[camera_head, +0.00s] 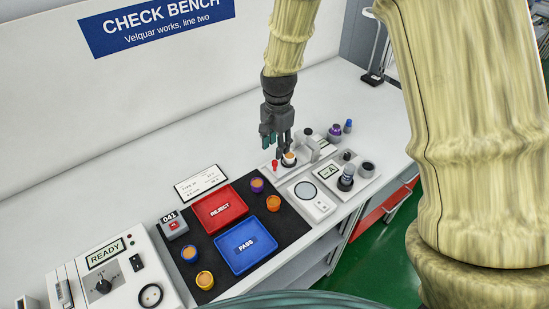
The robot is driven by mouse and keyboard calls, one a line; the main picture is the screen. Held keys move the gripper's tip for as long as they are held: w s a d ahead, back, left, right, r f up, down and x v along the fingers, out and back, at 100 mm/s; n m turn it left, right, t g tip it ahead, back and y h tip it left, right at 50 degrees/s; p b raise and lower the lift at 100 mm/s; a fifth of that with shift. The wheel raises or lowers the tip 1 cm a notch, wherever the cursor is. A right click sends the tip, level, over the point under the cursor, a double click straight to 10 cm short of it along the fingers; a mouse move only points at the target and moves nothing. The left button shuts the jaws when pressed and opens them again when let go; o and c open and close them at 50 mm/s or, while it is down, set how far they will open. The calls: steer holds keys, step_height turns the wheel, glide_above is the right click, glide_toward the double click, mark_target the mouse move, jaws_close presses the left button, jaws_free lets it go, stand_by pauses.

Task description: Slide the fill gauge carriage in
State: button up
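My gripper (278,145) points down at the near side of the back of the bench, over a white fixture (300,165) that looks like the fill gauge. A small round cup with an orange-brown top (289,158) sits on the fixture, just right of my fingertips. A red knob (275,166) stands at its left end, and a grey upright block (312,148) stands to the right of the cup. Which part is the carriage is hard to tell. My fingers partly cover the fixture; whether they touch it or hold anything is unclear.
A black mat carries a red REJECT tray (203,223), a blue PASS tray (228,260) and several small cups. A round-dial scale (310,199) and a panel marked A (330,171) stand close to the fixture. A READY console (118,279) is front left. The bench behind is clear.

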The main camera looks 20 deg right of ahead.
mark_target(275, 161)
steer(key=shift+w+a+f+p, duration=0.1)
steer(key=shift+f+p, duration=0.3)
steer(key=shift+f, duration=1.35)
steer(key=shift+a+f+p, duration=0.1)
steer(key=shift+f+p, duration=0.3)
steer(key=shift+f, duration=1.35)
steer(key=shift+c, duration=0.5)
jaws_close()
